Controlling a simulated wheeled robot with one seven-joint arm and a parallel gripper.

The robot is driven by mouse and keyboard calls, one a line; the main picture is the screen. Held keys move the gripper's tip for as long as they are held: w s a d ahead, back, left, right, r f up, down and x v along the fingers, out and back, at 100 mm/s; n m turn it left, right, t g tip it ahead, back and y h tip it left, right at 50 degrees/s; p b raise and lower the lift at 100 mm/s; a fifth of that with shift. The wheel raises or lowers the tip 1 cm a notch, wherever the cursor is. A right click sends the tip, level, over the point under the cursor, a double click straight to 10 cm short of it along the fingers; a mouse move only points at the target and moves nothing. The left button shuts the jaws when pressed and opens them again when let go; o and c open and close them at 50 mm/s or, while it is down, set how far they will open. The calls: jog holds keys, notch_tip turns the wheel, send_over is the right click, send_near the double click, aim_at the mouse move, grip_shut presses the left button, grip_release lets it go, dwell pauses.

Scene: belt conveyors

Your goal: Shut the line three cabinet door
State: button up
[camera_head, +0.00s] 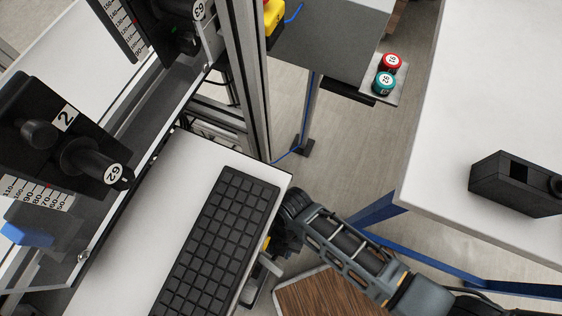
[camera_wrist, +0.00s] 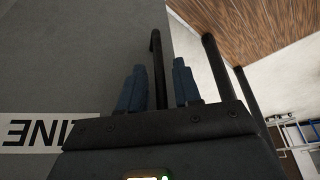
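In the wrist view, a grey panel (camera_wrist: 70,60) fills the left side. A thin black upright bar (camera_wrist: 156,65) stands at the panel's right edge. My gripper (camera_wrist: 160,85) has its two blue fingers apart, one on each side of this bar, with a visible gap on the right side. In the head view my gripper (camera_head: 266,268) is low beside the keyboard shelf, mostly hidden by it and my arm. The cabinet door is not clearly seen there.
The white shelf (camera_head: 150,215) with a black keyboard (camera_head: 222,240) is left of my arm. A brown wooden surface (camera_head: 325,298) lies below it. A white table (camera_head: 480,95) with blue legs is at right. Red (camera_head: 391,63) and green (camera_head: 384,83) buttons are at the top.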

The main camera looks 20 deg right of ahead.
jog(key=shift+o, duration=0.2)
jog(key=v, duration=0.7)
jog(key=shift+r, duration=0.35)
jog(key=shift+w+d, duration=0.1)
jog(key=shift+w, duration=0.05)
